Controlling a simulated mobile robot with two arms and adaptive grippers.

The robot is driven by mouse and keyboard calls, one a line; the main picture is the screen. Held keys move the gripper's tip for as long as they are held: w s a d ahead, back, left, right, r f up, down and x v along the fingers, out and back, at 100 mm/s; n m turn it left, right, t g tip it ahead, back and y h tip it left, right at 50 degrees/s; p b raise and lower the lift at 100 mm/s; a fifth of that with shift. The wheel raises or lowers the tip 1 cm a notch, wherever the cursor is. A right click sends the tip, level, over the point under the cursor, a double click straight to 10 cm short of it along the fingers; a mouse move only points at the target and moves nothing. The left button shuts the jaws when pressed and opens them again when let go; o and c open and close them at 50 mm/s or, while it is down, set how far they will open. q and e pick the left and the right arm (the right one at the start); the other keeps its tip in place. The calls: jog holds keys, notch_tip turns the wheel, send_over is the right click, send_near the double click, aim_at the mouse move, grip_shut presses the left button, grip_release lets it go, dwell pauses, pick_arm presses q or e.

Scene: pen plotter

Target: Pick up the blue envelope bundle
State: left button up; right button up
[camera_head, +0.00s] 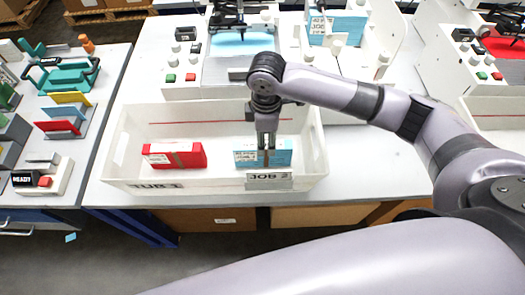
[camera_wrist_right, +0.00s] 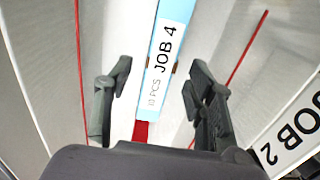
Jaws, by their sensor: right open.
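The blue envelope bundle (camera_head: 282,156) lies in the right part of the white tray, with a white label on its left part. In the right wrist view the blue bundle (camera_wrist_right: 152,75) has a label reading JOB 4, 10 PCS. My right gripper (camera_head: 266,160) points down over the bundle and hides its middle. In the right wrist view the open fingers (camera_wrist_right: 158,82) stand on either side of the bundle, with gaps showing. I cannot tell how far the fingertips are above the tray floor. My left gripper is not in view.
The white tray (camera_head: 117,145) has low walls and a JOB 2 tag (camera_head: 268,181) on its front. A red bundle (camera_head: 187,155) lies in its left part. Plotter machines stand behind. A side table (camera_head: 95,115) at left holds coloured holders and a READY box (camera_head: 42,177).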

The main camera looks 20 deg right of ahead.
notch_tip(320, 180, down, 3)
jog(key=shift+a+f, duration=0.1)
jog(key=shift+f, duration=0.1)
jog(key=f, duration=0.1)
jog(key=f+p, duration=0.1)
jog(key=f, duration=0.2)
jog(key=shift+a+f, duration=0.25)
jog(key=shift+a, duration=0.05)
jog(key=shift+f, duration=0.2)
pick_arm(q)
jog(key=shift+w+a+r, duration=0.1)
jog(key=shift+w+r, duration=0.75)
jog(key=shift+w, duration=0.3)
pick_arm(e)
jog(key=shift+c, duration=0.4)
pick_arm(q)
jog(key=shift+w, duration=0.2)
pick_arm(e)
jog(key=shift+w, duration=0.1)
grip_shut()
